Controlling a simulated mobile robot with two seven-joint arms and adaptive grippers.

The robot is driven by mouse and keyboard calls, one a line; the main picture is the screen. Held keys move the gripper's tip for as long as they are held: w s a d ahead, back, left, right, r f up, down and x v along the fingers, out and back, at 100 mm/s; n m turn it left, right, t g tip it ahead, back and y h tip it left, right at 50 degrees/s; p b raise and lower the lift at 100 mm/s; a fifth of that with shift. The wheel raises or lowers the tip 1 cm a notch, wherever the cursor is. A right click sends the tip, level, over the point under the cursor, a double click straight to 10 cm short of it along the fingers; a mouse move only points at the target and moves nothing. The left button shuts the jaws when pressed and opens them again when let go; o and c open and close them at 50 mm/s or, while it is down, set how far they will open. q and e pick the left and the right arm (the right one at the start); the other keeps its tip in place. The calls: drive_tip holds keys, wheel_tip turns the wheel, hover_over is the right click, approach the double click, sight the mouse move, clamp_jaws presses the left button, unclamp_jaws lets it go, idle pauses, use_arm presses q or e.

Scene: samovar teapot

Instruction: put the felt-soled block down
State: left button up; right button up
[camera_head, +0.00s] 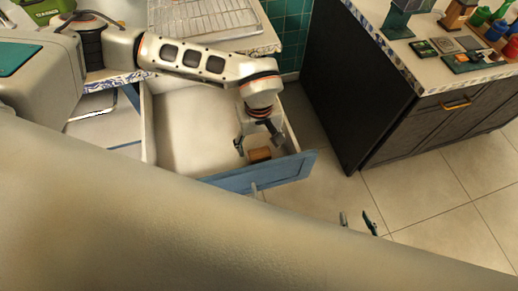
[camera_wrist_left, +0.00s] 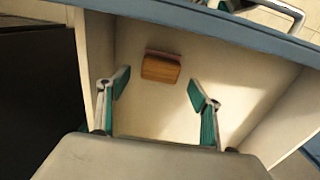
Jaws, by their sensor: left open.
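The felt-soled block (camera_head: 260,155) is a small orange-brown wooden block. It lies inside the open drawer (camera_head: 190,130), near the front panel. In the left wrist view the block (camera_wrist_left: 161,69) shows a darker reddish strip along one edge and appears to rest on the drawer's pale floor (camera_wrist_left: 235,70). My left gripper (camera_head: 258,142) reaches down into the drawer over the block. Its fingers (camera_wrist_left: 160,88) are spread and empty, with the block apart from both. My right gripper (camera_head: 357,220) shows only its separated fingertips, beyond the drawer to the right; the rest is hidden.
The drawer's blue front panel (camera_head: 270,171) and side walls stand close around my left gripper. A counter with a wire rack (camera_head: 205,17) is above the drawer. A dark cabinet (camera_head: 440,125) stands to the right, with tiled floor between. My own arm hides the lower left.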

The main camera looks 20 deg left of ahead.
sight(259, 151)
use_arm(q)
wheel_tip(259, 151, up, 8)
idle(0.7)
